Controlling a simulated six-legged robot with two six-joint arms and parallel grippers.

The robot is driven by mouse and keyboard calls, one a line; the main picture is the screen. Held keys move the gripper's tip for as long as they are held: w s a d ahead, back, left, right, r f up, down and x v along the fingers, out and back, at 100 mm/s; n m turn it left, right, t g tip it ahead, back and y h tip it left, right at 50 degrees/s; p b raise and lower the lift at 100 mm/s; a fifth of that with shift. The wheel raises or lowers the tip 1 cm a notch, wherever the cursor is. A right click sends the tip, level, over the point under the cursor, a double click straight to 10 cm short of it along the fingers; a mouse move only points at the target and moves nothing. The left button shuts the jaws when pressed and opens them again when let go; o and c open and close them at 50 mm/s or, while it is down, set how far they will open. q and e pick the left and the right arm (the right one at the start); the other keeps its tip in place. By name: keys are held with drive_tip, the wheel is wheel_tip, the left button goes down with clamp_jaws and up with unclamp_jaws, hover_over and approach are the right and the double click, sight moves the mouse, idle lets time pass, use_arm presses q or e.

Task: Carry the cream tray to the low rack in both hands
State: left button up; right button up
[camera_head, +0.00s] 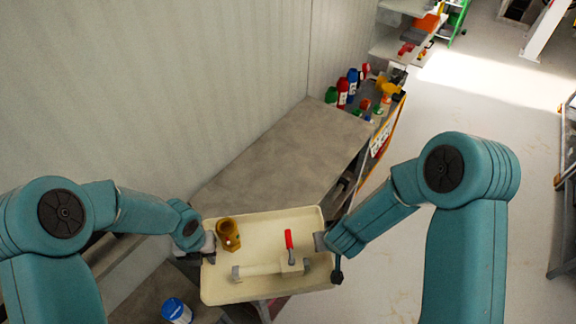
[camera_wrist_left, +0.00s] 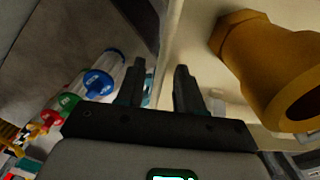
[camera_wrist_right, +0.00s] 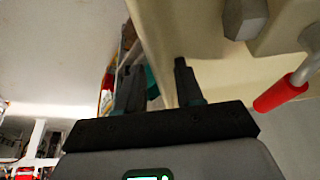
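The cream tray (camera_head: 216,284) shows low in the middle of the head view, overlapping the near end of a grey bench. In it are a brass pipe fitting (camera_head: 228,234), a pale bar-shaped part (camera_head: 258,270) and a red-handled tool (camera_head: 289,240). My left gripper (camera_head: 209,243) is at the tray's left side and my right gripper (camera_head: 321,242) at its right side. In the left wrist view the fingers (camera_wrist_left: 160,85) straddle the tray's rim, as do the right fingers (camera_wrist_right: 158,85) in the right wrist view. Finger contact with the rim is unclear. The tray's underside is hidden.
The grey bench (camera_head: 290,150) runs along the wall, its top clear except for bottles (camera_head: 345,90) at the far end. A blue can (camera_head: 177,311) stands at lower left. Shelves (camera_head: 405,35) stand beyond. The floor (camera_head: 470,100) on the right is open.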

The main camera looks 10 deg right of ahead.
use_arm(q)
wheel_tip(320, 180, up, 12)
use_arm(e)
drive_tip(key=v, duration=1.2)
drive_tip(key=shift+w, duration=0.1)
idle(0.3)
